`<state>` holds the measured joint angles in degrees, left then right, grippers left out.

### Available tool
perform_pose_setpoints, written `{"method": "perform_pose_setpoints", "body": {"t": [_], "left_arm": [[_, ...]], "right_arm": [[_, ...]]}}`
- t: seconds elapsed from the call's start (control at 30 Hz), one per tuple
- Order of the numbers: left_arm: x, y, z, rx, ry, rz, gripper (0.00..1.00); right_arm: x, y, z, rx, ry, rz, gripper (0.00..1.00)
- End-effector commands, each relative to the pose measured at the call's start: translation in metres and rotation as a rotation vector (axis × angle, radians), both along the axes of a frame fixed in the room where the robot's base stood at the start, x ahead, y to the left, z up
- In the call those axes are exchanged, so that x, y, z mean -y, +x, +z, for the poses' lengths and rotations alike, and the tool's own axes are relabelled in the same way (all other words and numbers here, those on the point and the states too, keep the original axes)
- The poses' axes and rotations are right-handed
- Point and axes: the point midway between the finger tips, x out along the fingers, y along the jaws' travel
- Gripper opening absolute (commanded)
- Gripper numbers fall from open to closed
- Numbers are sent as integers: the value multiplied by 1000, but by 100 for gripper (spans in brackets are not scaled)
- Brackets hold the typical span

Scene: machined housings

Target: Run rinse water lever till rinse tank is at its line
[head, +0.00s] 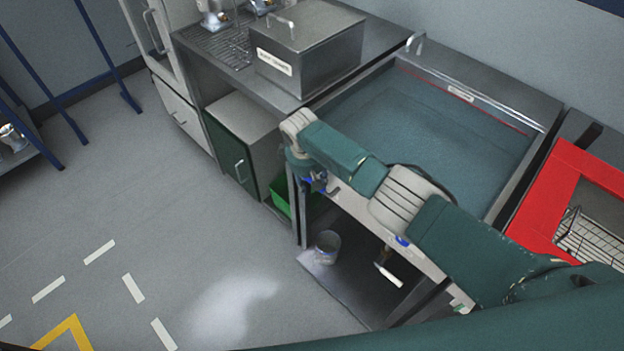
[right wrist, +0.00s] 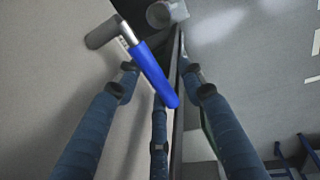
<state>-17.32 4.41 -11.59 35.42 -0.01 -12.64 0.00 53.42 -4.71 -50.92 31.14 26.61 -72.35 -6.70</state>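The rinse tank (head: 430,130) is a wide steel basin holding blue-green water. A red line (head: 490,114) runs along its back wall, and the water surface looks a little below it. The blue-handled lever (right wrist: 155,75) shows in the right wrist view, tilted, with its metal stem at the upper left. My right gripper (right wrist: 160,72) is open, its fingers on either side of the lever with visible gaps. In the head view my right gripper (head: 318,182) is at the tank's front left corner, with a bit of blue beside it. My left gripper is not in view.
A white-handled lever (head: 388,272) hangs under the tank front. A metal cup (head: 327,247) stands on the lower shelf. A lidded steel box (head: 308,50) is on the counter at left. A red frame (head: 545,200) with a wire basket is at right. Floor at left is clear.

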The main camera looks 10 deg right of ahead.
Motion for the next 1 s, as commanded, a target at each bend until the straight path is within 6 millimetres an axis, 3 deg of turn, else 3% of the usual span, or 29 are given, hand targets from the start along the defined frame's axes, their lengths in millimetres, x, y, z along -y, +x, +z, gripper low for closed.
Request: {"method": "perform_pose_setpoints", "body": {"t": [0.27, 0.43, 0.8, 1.0], "left_arm": [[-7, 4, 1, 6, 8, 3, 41], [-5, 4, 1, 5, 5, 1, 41], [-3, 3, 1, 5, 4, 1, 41], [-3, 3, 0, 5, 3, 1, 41]], "right_arm": [[0, 2, 4, 6, 1, 1, 39], [-2, 1, 18, 6, 2, 2, 39], [-11, -11, 87, 6, 1, 3, 39], [-14, -16, 112, 4, 1, 2, 39]]}}
